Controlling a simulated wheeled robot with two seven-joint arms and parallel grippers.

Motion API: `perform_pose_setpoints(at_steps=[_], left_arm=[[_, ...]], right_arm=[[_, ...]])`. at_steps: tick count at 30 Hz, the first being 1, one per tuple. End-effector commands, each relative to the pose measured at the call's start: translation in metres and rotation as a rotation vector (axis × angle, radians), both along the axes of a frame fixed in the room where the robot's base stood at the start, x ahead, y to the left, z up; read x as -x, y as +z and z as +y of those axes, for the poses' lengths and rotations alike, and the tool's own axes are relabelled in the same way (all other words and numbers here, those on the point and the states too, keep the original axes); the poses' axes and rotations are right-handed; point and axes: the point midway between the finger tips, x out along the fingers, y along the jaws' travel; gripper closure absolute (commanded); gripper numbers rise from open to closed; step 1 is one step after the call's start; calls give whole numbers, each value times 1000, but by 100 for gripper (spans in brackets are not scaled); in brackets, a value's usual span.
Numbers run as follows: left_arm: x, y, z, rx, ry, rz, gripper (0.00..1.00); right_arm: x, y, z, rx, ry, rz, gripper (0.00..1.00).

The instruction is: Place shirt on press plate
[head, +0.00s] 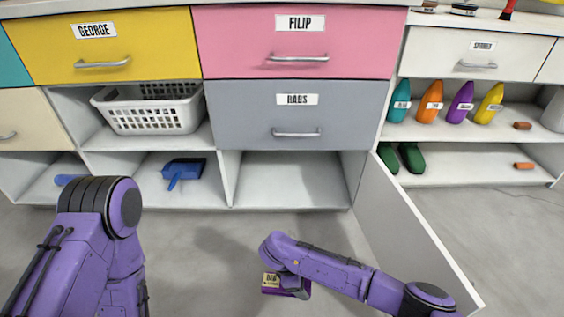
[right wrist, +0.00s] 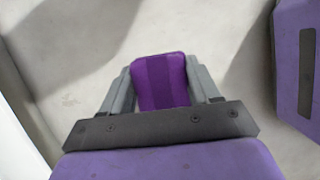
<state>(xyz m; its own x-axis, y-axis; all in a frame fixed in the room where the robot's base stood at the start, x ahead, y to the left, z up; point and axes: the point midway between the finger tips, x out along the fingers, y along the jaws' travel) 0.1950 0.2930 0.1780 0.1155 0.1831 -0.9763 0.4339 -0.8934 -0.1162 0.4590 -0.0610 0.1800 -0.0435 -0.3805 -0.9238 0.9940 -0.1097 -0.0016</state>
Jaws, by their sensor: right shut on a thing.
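No shirt and no press plate show in either view. My right gripper (head: 296,288) is low in the middle of the head view, in front of the open cupboard compartment. It is shut on a purple item (head: 271,290) with a small yellowish label, whose words are too small to read surely. In the right wrist view the purple item (right wrist: 160,82) sits between the two grey fingers of my right gripper (right wrist: 161,85), above the grey floor. My left arm comes in at the left, but its gripper is out of view.
An empty compartment (head: 285,195) stands open, its white door (head: 415,225) swung out beside my right arm. Above are grey (head: 245,105), pink (head: 240,45) and yellow (head: 150,35) drawers. A white basket (head: 150,118), blue dustpan (head: 183,168), bottles (head: 431,102) and green shoes (head: 411,157) occupy shelves.

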Motion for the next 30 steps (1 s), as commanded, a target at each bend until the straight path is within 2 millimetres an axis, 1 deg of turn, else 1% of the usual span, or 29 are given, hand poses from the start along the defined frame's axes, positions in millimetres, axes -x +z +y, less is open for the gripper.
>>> perform_pose_setpoints(at_steps=[1, 5, 8, 11, 14, 15, 17, 18, 20, 21, 26, 27, 28, 30], left_arm=[[0, 1, 0, -1, 2, -2, 57], [-1, 2, 0, -4, 8, -12, 57], [-2, 3, 0, -7, 15, -20, 57], [-3, 4, 1, -11, 23, -31, 57], [-5, 6, 1, -16, 33, -44, 57], [-5, 7, 1, -18, 38, -51, 57], [-6, 8, 1, -22, 45, -60, 57], [-7, 8, 1, -23, 50, -66, 57], [-8, 9, 2, -27, 56, -75, 57], [-8, 10, 2, -29, 60, -80, 57], [-10, 12, 2, -34, 74, -98, 57], [-11, 28, 3, -37, 76, -102, 57], [-11, 43, 4, -37, 77, -104, 57], [-12, 65, 5, -39, 80, -108, 57]], right_arm=[[-7, 7, -7, 2, -39, -4, 72], [-23, 27, -26, 1, -178, -6, 72], [-36, 47, -42, 1, -306, -6, 72], [-51, 75, -60, 0, -466, -8, 72], [-68, 116, -81, -2, -681, -10, 72], [-75, 135, -90, -3, -779, -11, 72], [-84, 165, -102, -4, -923, -10, 72], [-88, 184, -108, -5, -1010, -8, 72], [-93, 211, -116, -4, -1132, -7, 72], [-96, 228, -120, -4, -1202, -6, 72], [-102, 292, -135, -4, -1455, -5, 72], [-101, 313, -135, 0, -1477, -3, 72], [-101, 325, -134, 2, -1470, -1, 72], [-101, 347, -134, 3, -1464, 0, 72]])
